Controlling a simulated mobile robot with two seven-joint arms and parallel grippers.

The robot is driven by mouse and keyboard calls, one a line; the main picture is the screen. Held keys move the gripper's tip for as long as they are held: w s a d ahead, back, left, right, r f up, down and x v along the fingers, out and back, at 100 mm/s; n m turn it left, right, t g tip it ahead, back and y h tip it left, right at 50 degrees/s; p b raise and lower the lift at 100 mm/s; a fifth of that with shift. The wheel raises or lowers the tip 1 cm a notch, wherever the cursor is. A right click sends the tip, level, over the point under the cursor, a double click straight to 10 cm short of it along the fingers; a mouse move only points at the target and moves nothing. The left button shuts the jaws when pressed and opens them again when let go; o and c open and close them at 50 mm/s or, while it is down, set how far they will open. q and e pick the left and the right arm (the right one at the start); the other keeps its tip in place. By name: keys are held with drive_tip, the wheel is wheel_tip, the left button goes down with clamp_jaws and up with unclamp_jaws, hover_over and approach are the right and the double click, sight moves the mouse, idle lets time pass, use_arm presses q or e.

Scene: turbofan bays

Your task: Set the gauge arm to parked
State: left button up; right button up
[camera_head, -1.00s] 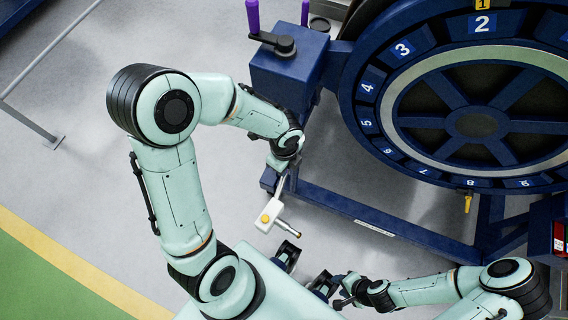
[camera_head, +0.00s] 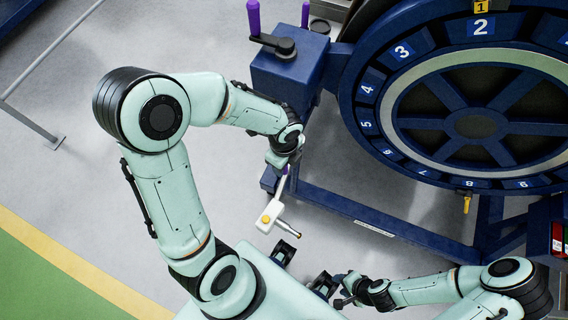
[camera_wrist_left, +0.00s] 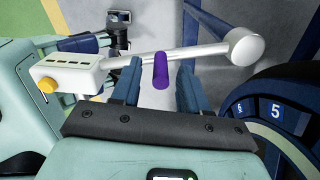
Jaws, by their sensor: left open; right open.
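The gauge arm (camera_head: 270,216) is a white bar with a white box, a yellow button and a metal tip. In the left wrist view the gauge arm (camera_wrist_left: 205,52) runs across, from the box at left to a round white end at right. A purple handle (camera_wrist_left: 160,70) sticks out of its middle. My left gripper (camera_wrist_left: 156,82) is open, with one finger on each side of the purple handle; I cannot tell whether they touch it. In the head view my left wrist hides most of the bar. My right gripper (camera_head: 341,290) is open at bottom centre, apart from the gauge arm.
A large blue ring (camera_head: 365,105) with numbered bays stands at right. A blue box (camera_head: 285,75) with a crank and purple grip stands beside it. A blue frame rail (camera_head: 370,226) runs along the floor.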

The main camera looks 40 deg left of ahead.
use_arm(q)
wheel_tip(320, 180, up, 11)
drive_tip(key=p, duration=0.1)
drive_tip(key=shift+f+p, duration=0.15)
drive_tip(key=shift+p, duration=0.25)
use_arm(e)
drive_tip(key=shift+w+r, duration=0.35)
drive_tip(key=shift+r, duration=0.25)
drive_tip(key=shift+w+r, duration=0.3)
drive_tip(key=shift+r, duration=0.3)
